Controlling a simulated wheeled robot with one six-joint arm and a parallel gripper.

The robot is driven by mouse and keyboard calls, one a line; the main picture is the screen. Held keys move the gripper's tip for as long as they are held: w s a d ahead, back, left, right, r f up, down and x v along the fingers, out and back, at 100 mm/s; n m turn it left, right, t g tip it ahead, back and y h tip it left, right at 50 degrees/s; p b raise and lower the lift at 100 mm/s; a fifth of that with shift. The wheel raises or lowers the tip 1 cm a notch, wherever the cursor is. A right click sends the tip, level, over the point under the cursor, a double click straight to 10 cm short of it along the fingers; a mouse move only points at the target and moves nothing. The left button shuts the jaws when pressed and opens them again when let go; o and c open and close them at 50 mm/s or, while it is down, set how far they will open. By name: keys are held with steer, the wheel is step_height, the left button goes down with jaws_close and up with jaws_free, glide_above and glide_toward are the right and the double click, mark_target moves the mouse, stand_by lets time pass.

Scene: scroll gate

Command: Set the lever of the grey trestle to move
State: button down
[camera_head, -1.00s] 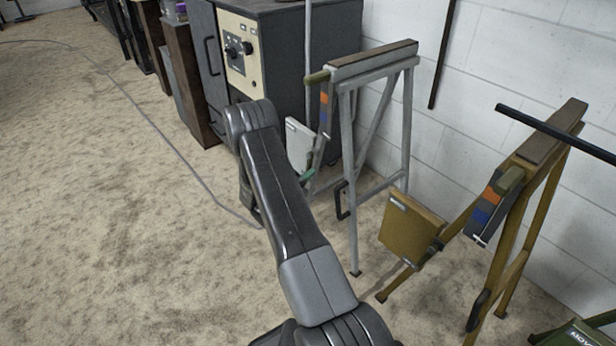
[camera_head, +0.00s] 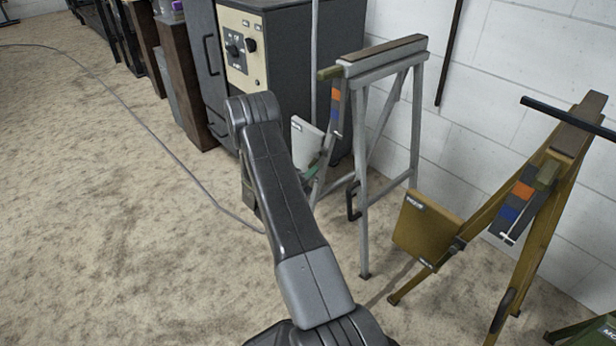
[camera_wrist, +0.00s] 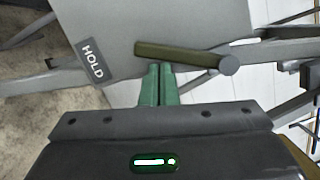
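The grey trestle (camera_head: 390,58) stands against the wall in the head view. Its left side has an olive handle (camera_head: 330,73), a strip with orange and blue patches (camera_head: 336,105), and a pale plate (camera_head: 305,138). In the wrist view a grey panel (camera_wrist: 190,20) carries a HOLD label (camera_wrist: 92,60). An olive lever bar (camera_wrist: 185,56) with a round grey end lies across it. My gripper (camera_wrist: 160,72) has its green fingers together, with nothing seen between them. Their tips are just below the bar; I cannot tell whether they touch. No move label is visible.
A brown-yellow trestle (camera_head: 560,140) with a similar plate (camera_head: 428,235) stands to the right. A dark cabinet (camera_head: 285,70) with a cream control panel (camera_head: 243,50) is behind. A cable (camera_head: 150,130) crosses the carpet.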

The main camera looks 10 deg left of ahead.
steer(key=m, duration=0.1)
steer(key=w+a+m, duration=0.1)
steer(key=m+h, duration=0.1)
steer(key=m, duration=0.1)
steer(key=shift+w+a+r, duration=0.15)
steer(key=shift+a+r, duration=0.2)
steer(key=shift+a, duration=0.05)
steer(key=a+r+m+h, duration=0.1)
steer(key=m, duration=0.2)
steer(key=w+a+r+m+h, duration=0.1)
steer(key=r+m, duration=0.1)
steer(key=m, duration=0.2)
steer(key=w+r+m+h, duration=0.1)
steer(key=m, duration=0.3)
steer(key=shift+w+a+r, duration=0.15)
steer(key=shift+a+r, duration=0.15)
steer(key=shift+a, duration=0.1)
steer(key=shift+r, duration=0.2)
